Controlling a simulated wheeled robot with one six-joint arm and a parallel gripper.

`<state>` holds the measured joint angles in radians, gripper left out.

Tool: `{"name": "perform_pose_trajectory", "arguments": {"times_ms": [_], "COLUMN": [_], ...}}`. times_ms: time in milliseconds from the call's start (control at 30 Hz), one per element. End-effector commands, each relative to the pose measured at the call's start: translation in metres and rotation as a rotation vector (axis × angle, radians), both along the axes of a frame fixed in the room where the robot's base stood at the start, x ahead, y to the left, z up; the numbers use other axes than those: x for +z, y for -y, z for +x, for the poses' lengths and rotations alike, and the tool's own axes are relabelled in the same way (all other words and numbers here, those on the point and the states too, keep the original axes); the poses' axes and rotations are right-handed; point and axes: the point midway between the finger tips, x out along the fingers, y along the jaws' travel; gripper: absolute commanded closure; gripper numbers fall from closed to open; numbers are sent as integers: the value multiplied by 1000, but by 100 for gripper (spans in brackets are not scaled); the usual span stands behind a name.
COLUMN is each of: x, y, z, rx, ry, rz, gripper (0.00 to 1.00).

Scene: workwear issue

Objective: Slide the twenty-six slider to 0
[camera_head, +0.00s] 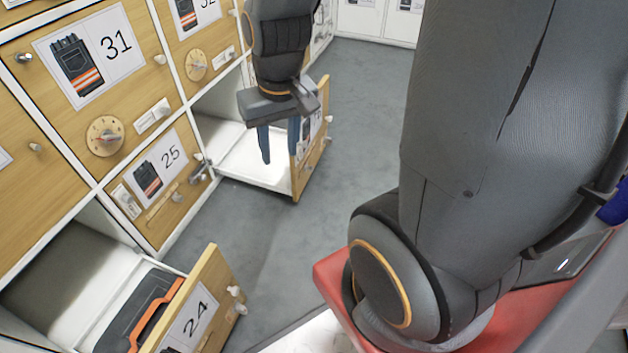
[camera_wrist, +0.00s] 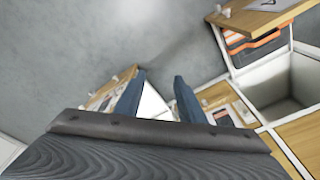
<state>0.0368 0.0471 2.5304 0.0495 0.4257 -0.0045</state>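An open drawer with a wooden front (camera_head: 312,145) stands to the right of compartment 25, where 26 would be. Its number is not readable; the label is partly hidden and seen at a slant. In the wrist view the front (camera_wrist: 103,92) shows at the left, with small pale knobs. I cannot make out its slider or setting. My gripper (camera_head: 279,155) points down over the open drawer's white interior (camera_head: 240,165), behind the front. Its blue fingers (camera_wrist: 159,80) are apart with nothing visible between them. Whether they touch the drawer is unclear.
Compartment 25 (camera_head: 160,180) is shut, with a slider-like fitting and knobs. Drawer 24 (camera_head: 205,305) stands open at lower left, holding a black and orange item (camera_head: 140,315). Compartment 31 (camera_head: 90,60) has a dial (camera_head: 105,136). Grey floor (camera_head: 365,110) is clear to the right.

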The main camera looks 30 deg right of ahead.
Motion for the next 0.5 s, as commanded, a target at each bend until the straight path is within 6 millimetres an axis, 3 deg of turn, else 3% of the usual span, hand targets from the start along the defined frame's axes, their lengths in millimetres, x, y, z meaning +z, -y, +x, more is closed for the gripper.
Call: {"name": "perform_pose_trajectory", "arguments": {"times_ms": [33, 300, 500], "x": [-23, -104, -143], "y": [3, 24, 39], "z": [7, 27, 32], "rx": [-19, -253, -527], "ry": [-9, -161, -350], "rz": [6, 107, 270], "gripper": [64, 64, 64]}}
